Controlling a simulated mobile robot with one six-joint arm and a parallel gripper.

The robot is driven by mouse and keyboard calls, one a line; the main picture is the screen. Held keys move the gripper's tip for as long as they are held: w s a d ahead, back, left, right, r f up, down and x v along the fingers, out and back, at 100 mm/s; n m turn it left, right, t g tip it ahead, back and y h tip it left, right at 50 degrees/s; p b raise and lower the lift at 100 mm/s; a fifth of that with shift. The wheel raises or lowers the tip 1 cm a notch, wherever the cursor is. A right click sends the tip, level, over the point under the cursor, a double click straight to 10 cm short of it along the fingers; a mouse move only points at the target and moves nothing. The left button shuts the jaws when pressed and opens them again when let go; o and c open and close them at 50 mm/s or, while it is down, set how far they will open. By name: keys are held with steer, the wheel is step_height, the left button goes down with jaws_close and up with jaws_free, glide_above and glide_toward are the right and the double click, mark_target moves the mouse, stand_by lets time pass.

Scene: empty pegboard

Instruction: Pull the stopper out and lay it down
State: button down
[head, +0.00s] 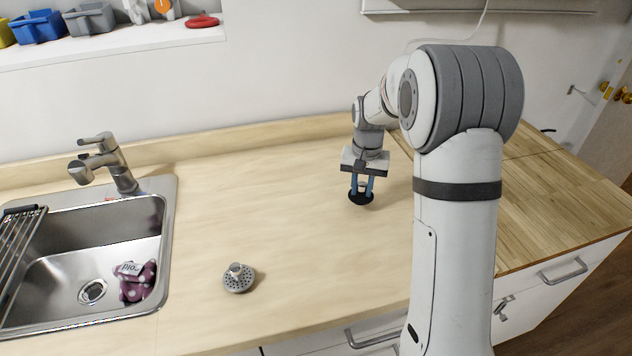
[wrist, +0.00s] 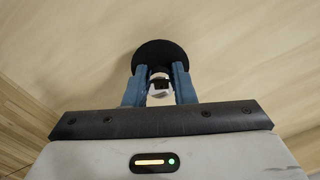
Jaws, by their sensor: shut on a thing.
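My gripper (head: 361,188) is over the wooden counter right of the sink, its blue fingers pointing down. It is shut on a black round stopper (head: 360,199), with a finger on each side of its small upright grip. In the wrist view the stopper's dark disc (wrist: 160,53) shows beyond the blue fingertips, and part of the grip shows between them. The disc lies flat, at or just above the counter; I cannot tell whether it touches. The steel sink (head: 130,222) is at the left, with its round drain (head: 93,291) in the basin floor.
A grey perforated strainer (head: 238,278) with a knob sits on the counter right of the sink. The counter between strainer and gripper is clear.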

steer(key=shift+a+r+n, duration=0.15)
steer(key=shift+a+n, duration=0.15)
steer(key=shift+n, duration=0.1)
steer(key=s+a+r+n+p, duration=0.2)
steer(key=a+r+n+p, duration=0.15)
steer(key=a+n, duration=0.7)
steer(key=shift+n, duration=0.55)
steer(key=shift+s+f+b, duration=0.15)
steer(key=shift+f+b, duration=1.5)
steer(key=shift+f, duration=1.35)
steer(key=c, duration=1.1)
jaws_free()
